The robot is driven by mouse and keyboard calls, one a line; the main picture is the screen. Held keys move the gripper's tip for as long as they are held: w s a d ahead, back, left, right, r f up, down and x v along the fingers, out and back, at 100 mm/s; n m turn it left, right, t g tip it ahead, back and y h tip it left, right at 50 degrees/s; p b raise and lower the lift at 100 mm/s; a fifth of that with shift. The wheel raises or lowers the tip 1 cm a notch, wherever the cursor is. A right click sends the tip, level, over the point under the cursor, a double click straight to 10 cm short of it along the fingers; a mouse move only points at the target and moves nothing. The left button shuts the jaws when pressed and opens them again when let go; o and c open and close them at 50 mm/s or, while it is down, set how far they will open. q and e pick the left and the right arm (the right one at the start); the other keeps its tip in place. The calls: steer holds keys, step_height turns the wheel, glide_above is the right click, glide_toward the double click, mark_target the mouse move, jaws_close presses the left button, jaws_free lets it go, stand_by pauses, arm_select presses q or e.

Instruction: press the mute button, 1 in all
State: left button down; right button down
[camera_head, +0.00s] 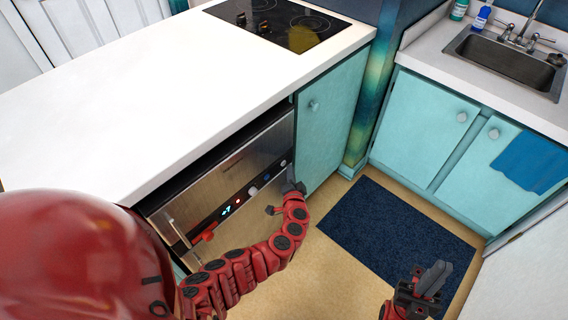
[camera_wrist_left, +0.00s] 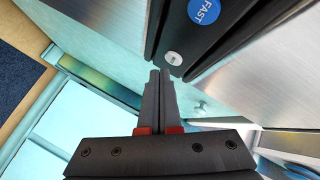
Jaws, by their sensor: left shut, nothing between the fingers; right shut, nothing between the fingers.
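The built-in oven (camera_head: 232,180) has a steel front with a dark control strip that carries a lit display (camera_head: 226,211) and several small buttons. In the left wrist view a small pale round button (camera_wrist_left: 173,58) sits near the end of the dark strip, beside a round blue FAST button (camera_wrist_left: 203,10). The pale button's marking is too small to read. My left gripper (camera_head: 292,182) is shut and empty at the right end of the oven front. Its fingertips (camera_wrist_left: 160,73) are close to the pale button; I cannot tell whether they touch. My right gripper (camera_head: 434,278) is shut and empty above the floor mat.
A white countertop (camera_head: 130,90) with a black cooktop (camera_head: 278,20) overhangs the oven. A teal cabinet door (camera_head: 328,120) adjoins the oven on the right. A navy mat (camera_head: 385,225) lies on the floor. A sink (camera_head: 505,60) stands at the back right.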

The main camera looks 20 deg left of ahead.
stand_by(0.7)
arm_select(q)
steer(key=shift+w+a+b, duration=0.15)
steer(key=shift+a+b, duration=0.15)
steer(key=shift+a, duration=0.15)
steer(key=shift+w+a, duration=0.1)
steer(key=shift+a, duration=0.2)
stand_by(0.4)
stand_by(0.3)
steer(key=shift+s+d+b, duration=0.25)
steer(key=shift+d+b, duration=0.25)
steer(key=shift+d, duration=0.25)
steer(key=shift+d, duration=0.1)
steer(key=shift+s+d+b, duration=0.3)
steer(key=shift+d, duration=0.45)
steer(key=shift+s+d+b, duration=0.25)
steer(key=shift+s+d, duration=0.05)
steer(key=shift+d, duration=0.45)
steer(key=shift+s+d+b, duration=0.3)
steer(key=shift+d, duration=0.45)
